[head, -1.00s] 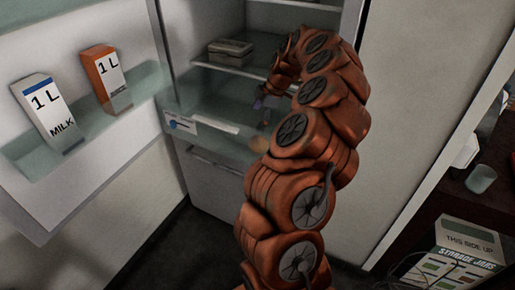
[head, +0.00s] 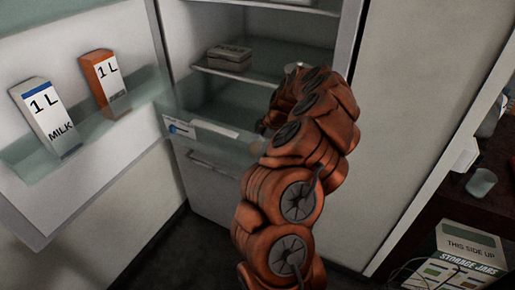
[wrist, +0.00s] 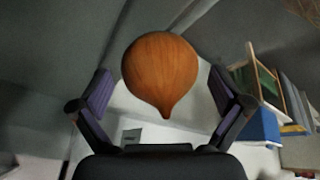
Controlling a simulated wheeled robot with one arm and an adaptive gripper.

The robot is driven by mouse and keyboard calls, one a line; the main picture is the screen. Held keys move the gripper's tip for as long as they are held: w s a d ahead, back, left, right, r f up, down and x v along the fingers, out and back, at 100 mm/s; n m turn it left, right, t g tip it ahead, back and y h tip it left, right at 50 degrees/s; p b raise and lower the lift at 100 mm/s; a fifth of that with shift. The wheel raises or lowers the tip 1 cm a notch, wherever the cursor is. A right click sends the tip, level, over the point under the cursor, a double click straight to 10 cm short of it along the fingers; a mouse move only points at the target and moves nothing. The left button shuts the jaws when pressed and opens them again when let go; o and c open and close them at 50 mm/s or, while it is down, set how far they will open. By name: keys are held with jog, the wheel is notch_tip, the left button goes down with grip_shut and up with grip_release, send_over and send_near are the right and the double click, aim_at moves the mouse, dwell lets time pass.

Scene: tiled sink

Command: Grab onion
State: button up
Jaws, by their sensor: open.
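The onion (wrist: 160,68) is a round orange-brown bulb with its pointed tip toward my gripper. In the wrist view it is centred between and slightly beyond the purple-padded fingers. My gripper (wrist: 160,84) is open, with a visible gap between each finger and the onion. In the head view a small tan patch, apparently the onion (head: 257,148), shows at the left edge of my arm by the fridge drawer. My gripper is mostly hidden behind my arm there.
The fridge is open. Its door shelf (head: 105,122) holds a milk carton (head: 47,118) and an orange carton (head: 106,83). A grey box (head: 229,58) sits on an inner shelf. A storage jars box (head: 455,258) stands at lower right.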

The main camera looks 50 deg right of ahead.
jog(key=shift+w+a+f, duration=0.15)
jog(key=shift+f, duration=0.4)
jog(key=shift+c, duration=0.2)
jog(key=c, duration=1.2)
jog(key=shift+r, duration=0.1)
jog(key=shift+c, duration=0.2)
